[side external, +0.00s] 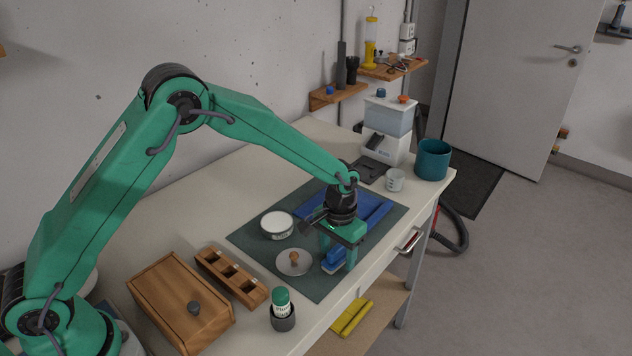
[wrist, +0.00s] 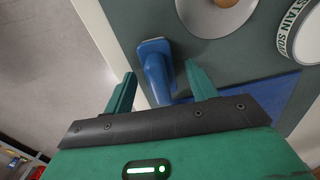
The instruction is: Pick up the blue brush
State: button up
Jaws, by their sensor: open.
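The blue brush (side external: 333,260) lies on the dark green mat (side external: 248,240), near the table's front edge. In the wrist view the brush (wrist: 156,68) shows its blue handle and a pale edge at its head. My gripper (side external: 338,258) is above the mat, pointing down over the brush, with one finger on each side of it. In the wrist view my gripper (wrist: 161,72) is open, and the brush handle lies between the fingers, its near end hidden behind the gripper body. I cannot tell whether the fingers touch it.
A round metal lid (side external: 294,263) with a wooden knob and a white tin (side external: 277,225) are left of the brush. A wooden box (side external: 180,300), wooden rack (side external: 230,275) and green-capped bottle (side external: 281,303) stand at the front left.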

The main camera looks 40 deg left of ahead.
aim_at(339, 249)
jog(key=c, duration=1.1)
jog(key=shift+o, duration=0.2)
jog(key=shift+r, duration=0.1)
jog(key=shift+r, duration=0.7)
jog(key=r, duration=0.3)
jog(key=shift+s+d+r, duration=0.1)
jog(key=shift+s+d, duration=0.15)
jog(key=shift+d, duration=0.05)
jog(key=s+d+r, duration=0.6)
jog(key=s+d, duration=0.1)
jog(key=s, duration=0.1)
jog(key=shift+d+r, duration=0.15)
